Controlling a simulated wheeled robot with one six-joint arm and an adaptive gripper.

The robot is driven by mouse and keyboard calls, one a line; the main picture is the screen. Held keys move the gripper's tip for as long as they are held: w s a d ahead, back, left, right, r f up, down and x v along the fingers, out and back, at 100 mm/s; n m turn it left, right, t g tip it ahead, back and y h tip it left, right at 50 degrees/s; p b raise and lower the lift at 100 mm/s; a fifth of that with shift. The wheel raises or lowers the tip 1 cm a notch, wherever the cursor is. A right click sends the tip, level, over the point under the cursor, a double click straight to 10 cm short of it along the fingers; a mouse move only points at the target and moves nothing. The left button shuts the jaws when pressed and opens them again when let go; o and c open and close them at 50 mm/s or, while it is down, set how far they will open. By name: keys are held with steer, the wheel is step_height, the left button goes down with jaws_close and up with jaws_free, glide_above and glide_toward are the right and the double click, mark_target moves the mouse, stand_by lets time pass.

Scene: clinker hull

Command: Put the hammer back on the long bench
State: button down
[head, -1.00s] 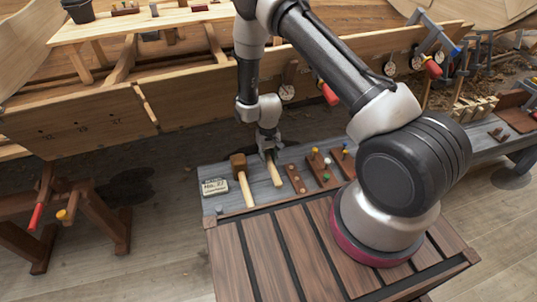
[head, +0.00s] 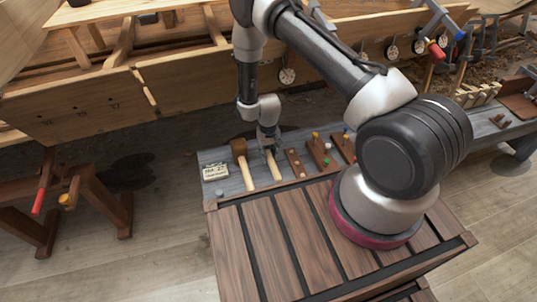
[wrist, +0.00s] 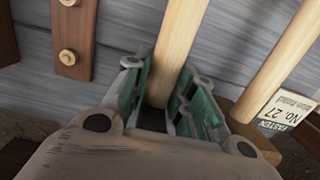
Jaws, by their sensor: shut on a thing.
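My gripper (head: 268,147) is shut on the pale wooden handle of the hammer (head: 274,169). The handle points toward the front of the grey long bench (head: 224,187). In the wrist view the green-padded fingers (wrist: 168,95) sit on both sides of the hammer handle (wrist: 179,40). The hammer's head is hidden by my gripper in both views. The hammer is at or just above the bench top; I cannot tell whether it touches. It lies between a mallet and a brown peg strip.
The wooden mallet (head: 241,160) lies close on the left, with a "No. 27" card (head: 215,171) beyond it. The brown strip (head: 295,163) and a board with coloured pegs (head: 320,154) are close on the right. The plank hull (head: 190,85) rises behind the bench.

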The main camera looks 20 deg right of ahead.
steer(key=shift+f, duration=0.45)
steer(key=c, duration=1.1)
jaws_free()
steer(key=shift+r, duration=4)
